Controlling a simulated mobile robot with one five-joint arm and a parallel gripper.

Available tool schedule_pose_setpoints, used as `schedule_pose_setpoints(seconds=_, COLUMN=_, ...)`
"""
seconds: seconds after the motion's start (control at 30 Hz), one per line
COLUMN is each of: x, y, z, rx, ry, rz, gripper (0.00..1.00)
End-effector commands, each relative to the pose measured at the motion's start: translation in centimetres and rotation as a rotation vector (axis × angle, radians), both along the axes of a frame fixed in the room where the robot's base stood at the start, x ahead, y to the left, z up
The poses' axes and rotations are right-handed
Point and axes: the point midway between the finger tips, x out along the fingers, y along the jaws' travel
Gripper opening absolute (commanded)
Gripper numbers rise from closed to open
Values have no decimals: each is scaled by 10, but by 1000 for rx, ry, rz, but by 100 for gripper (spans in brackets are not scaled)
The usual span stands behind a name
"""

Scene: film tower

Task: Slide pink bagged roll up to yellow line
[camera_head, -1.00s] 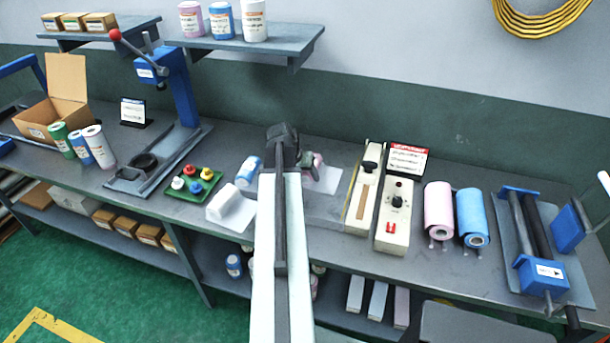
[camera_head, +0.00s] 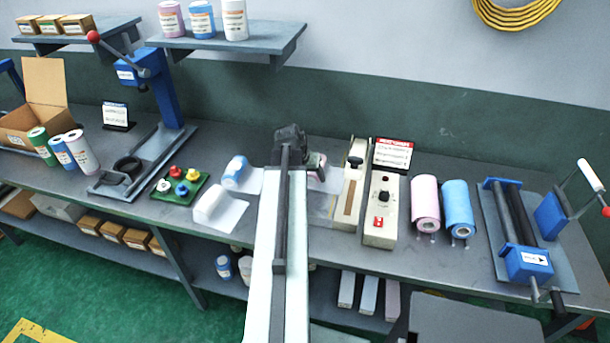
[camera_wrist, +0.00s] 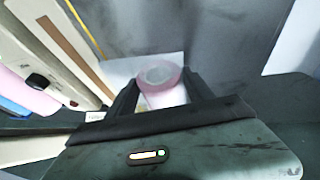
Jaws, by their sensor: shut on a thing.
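My gripper (camera_head: 312,161) is shut on the pink bagged roll (camera_head: 318,168), mostly hidden behind my arm in the head view. In the wrist view the pink roll (camera_wrist: 158,77) stands between my two fingers (camera_wrist: 161,84), on a pale clear sheet. The yellow line (camera_wrist: 86,28) runs along the near side of the cream sealer and is apart from the roll. In the head view the line (camera_head: 337,205) shows faintly at the sealer's left edge.
The cream sealer (camera_head: 352,190) and a control box (camera_head: 382,215) stand right of my gripper.

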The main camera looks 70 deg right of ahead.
Motion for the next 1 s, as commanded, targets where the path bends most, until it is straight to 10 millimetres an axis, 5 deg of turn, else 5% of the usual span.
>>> schedule_pose_setpoints(seconds=0.7, x=-50, y=-3, z=0, rx=1, ry=-1, rz=-2, gripper=4)
schedule_pose_setpoints(seconds=1.0, x=-54, y=-3, z=0, rx=0, ry=1, rz=-1, gripper=4)
